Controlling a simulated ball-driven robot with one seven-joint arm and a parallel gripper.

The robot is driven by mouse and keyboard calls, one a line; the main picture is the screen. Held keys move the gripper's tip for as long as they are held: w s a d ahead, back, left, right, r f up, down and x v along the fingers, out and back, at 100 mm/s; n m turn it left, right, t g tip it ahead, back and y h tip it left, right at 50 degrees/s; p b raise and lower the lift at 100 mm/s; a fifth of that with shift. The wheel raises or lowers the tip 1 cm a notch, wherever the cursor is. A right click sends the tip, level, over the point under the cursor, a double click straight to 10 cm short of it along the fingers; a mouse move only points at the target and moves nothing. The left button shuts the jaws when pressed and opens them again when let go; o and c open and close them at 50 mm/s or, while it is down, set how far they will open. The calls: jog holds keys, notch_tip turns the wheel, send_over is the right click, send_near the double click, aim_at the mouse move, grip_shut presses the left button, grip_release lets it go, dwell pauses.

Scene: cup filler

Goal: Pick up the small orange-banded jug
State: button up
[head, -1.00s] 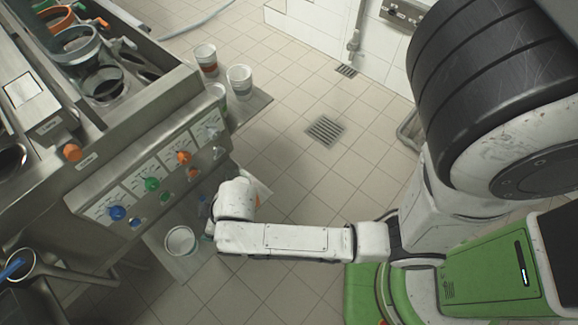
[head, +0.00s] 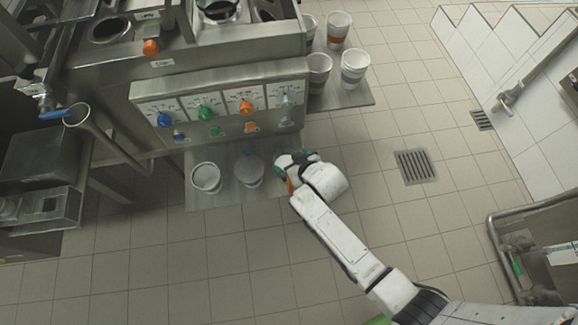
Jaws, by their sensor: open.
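A white jug with an orange-red band (head: 338,28) stands upright on the side shelf at the upper right, well away from my gripper. My gripper (head: 283,170) is open over the right part of the low shelf (head: 228,199) under the dials. A small orange patch (head: 289,186) shows right at my gripper, mostly hidden by my wrist; I cannot tell whether it is a jug's band. To the left on the low shelf are a clear or grey rounded vessel (head: 248,170) and a white jug (head: 206,177).
A green-banded jug (head: 319,70) and a grey-banded jug (head: 355,65) share the side shelf (head: 345,97). The steel machine's dial panel (head: 220,104) overhangs the low shelf. The tiled floor is clear in front, with a drain (head: 415,166).

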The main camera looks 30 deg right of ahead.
aim_at(288, 160)
jog(key=shift+a+b+x, duration=0.15)
jog(key=shift+b+x, duration=0.1)
jog(key=shift+x, duration=1.15)
jog(key=shift+a+b+x, duration=0.1)
jog(key=shift+b+x, duration=0.1)
jog(key=shift+x, duration=1.15)
jog(key=shift+w+r, duration=0.1)
jog(key=c, duration=1)
